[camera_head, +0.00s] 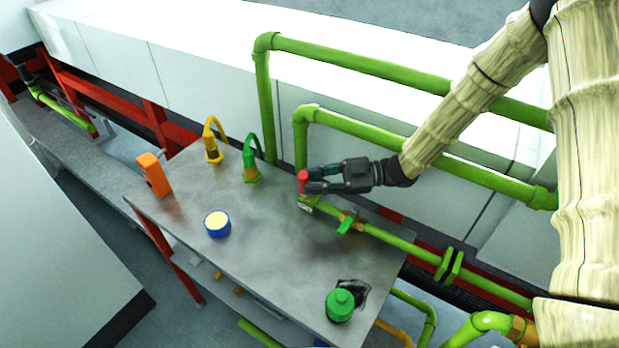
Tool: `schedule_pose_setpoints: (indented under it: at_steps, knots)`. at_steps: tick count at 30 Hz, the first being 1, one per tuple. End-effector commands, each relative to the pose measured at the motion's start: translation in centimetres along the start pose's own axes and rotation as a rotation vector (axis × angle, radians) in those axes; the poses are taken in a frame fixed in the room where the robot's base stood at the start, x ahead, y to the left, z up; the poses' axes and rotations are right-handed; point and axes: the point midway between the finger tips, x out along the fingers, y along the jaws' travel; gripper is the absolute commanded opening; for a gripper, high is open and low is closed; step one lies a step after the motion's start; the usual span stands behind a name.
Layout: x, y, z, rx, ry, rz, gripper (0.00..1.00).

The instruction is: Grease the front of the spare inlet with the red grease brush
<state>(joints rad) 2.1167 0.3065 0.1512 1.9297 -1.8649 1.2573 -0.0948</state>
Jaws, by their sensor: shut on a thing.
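The red grease brush (303,180) is a small red piece upright between the fingertips of my gripper (312,181). My gripper is shut on it and comes in from the right, above the back part of the grey metal table (280,245). Just below the brush is the end of a green pipe with a pale fitting (306,205), which looks like the spare inlet. Brush and fitting overlap in this view, so I cannot tell whether they touch. The brush's lower end and the front of the fitting are too small to make out.
A green valve handle (349,223) sits along the pipe. On the table stand an orange block (153,174), yellow (212,145) and green (251,167) hooked pieces, a blue tin with pale top (217,224) and a green jar (340,305). Green pipes (365,68) run behind. The table's middle is clear.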

Motion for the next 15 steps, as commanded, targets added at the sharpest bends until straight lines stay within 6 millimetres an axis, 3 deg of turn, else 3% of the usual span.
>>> schedule_pose_setpoints:
  at_steps: [15]
  knots:
    - [-2.1, -1.6, -0.4, 0.0, -0.001, 0.0, 0.0]
